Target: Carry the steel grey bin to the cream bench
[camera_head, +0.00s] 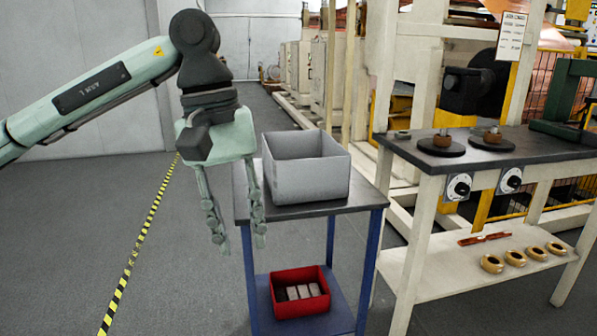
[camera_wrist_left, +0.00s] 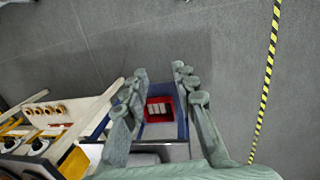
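The steel grey bin (camera_head: 305,180) stands upright on the dark top of a small blue-legged table (camera_head: 345,200) in the head view. It looks empty as far as I can see inside. The cream bench (camera_head: 412,230) with a dark top stands to the right of the blue table. My left gripper (camera_head: 237,243) points down at the left of the bin, in front of the table's left edge. Its fingers are apart with nothing between them, as the left wrist view (camera_wrist_left: 158,90) also shows. My right gripper is in neither view.
A red bin (camera_head: 300,306) with grey blocks sits on the blue table's lower shelf. The bench top carries round dark stands (camera_head: 442,146) and a green frame (camera_head: 566,100). Its lower shelf holds several brass rings (camera_head: 515,258). The floor at left is clear around a yellow-black stripe (camera_head: 143,230).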

